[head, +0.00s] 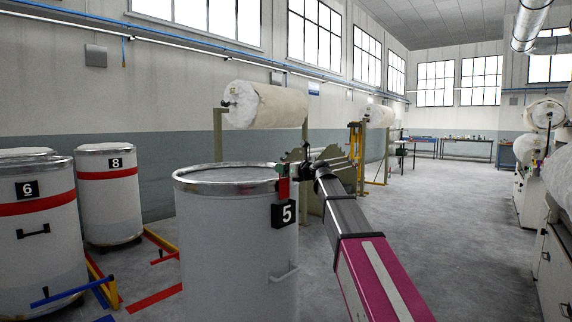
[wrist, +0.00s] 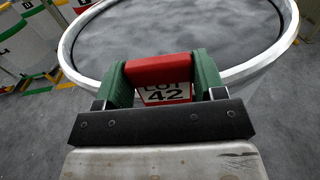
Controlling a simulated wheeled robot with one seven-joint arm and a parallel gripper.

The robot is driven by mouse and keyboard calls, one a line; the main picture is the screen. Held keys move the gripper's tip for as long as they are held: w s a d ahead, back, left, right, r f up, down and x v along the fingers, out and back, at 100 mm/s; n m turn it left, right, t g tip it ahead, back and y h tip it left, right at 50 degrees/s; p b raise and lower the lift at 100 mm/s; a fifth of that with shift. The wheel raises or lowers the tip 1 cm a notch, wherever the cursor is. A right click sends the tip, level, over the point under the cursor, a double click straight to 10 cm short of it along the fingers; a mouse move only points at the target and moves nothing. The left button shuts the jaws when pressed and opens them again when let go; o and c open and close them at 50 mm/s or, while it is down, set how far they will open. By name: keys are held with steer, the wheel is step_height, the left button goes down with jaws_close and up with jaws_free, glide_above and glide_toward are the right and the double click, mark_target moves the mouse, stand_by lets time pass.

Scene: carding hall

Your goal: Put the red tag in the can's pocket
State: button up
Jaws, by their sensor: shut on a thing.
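The can (head: 235,245) numbered 5 is a tall pale cylinder with a metal rim, in the middle of the head view. Its rim (wrist: 70,38) and grey top fill the upper wrist view. My gripper (wrist: 162,85), with green fingers, is shut on the red tag (wrist: 162,69), which has a white "LOT 42" face. In the head view the red tag (head: 284,188) hangs at the can's near right rim, just above the black number plate (head: 284,214). I cannot make out the pocket's opening, nor whether the tag touches the can.
Cans 6 (head: 35,255) and 8 (head: 107,205), with red bands, stand at the left. Floor markings and low coloured bars lie beside them. A large roll (head: 268,105) on a stand is behind the can. The grey aisle (head: 450,220) at the right is clear.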

steer(key=shift+f, duration=1.75)
steer(key=o, duration=1)
steer(key=v, duration=1.1)
steer(key=shift+a+f, duration=0.1)
